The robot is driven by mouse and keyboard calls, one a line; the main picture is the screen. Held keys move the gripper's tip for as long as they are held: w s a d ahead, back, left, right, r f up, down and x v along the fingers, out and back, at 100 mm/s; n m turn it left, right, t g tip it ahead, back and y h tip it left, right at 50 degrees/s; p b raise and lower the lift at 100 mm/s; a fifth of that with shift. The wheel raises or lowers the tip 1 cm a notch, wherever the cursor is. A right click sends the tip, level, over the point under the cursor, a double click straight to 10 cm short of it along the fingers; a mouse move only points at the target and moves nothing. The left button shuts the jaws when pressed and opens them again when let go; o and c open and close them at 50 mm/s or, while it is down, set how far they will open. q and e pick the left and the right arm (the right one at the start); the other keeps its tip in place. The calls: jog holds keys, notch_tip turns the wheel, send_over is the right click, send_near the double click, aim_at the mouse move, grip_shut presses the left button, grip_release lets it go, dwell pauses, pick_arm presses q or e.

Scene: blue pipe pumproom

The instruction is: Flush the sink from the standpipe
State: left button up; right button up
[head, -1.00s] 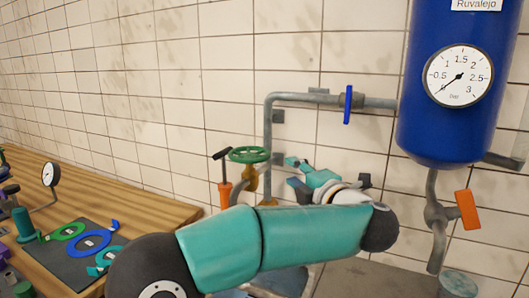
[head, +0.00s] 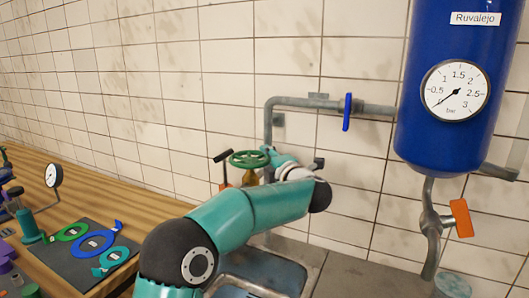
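The standpipe is a grey pipe (head: 268,120) on the tiled wall. A green handwheel (head: 247,159) sits low beside it. A blue lever (head: 347,112) stands upright on the pipe's horizontal run, which leads to the blue tank (head: 447,80). The metal sink (head: 268,272) is below, partly covered by my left arm. My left gripper (head: 275,160) is at the right edge of the green handwheel, with its fingers largely hidden by the wheel and my wrist. I cannot tell whether it touches the wheel or is open or shut. My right gripper is out of view.
An orange lever (head: 461,217) is on the tank's outlet pipe. The tank's gauge (head: 455,91) is on its front.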

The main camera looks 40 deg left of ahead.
aim_at(259, 154)
pick_arm(q)
jog(key=shift+x, duration=0.95)
grip_shut()
jog(key=shift+s+a, duration=0.1)
jog(key=shift+n+g+p, duration=0.3)
jog(key=shift+g+p, duration=0.2)
jog(key=shift+p, duration=0.4)
jog(key=n+g+p, duration=0.1)
jog(key=g+p, duration=0.1)
jog(key=p, duration=0.1)
jog(key=a+n+g+y+p, duration=0.1)
jog(key=n+g+p, duration=0.1)
jog(key=g+p, duration=0.1)
jog(key=a+n+g+p, duration=0.1)
jog(key=n+g+p, duration=0.1)
jog(key=p, duration=0.2)
jog(key=shift+g, duration=0.3)
jog(key=shift+f+n+g+p, duration=0.2)
jog(key=shift+n+g+p, duration=0.1)
jog(key=shift+g+p, duration=0.2)
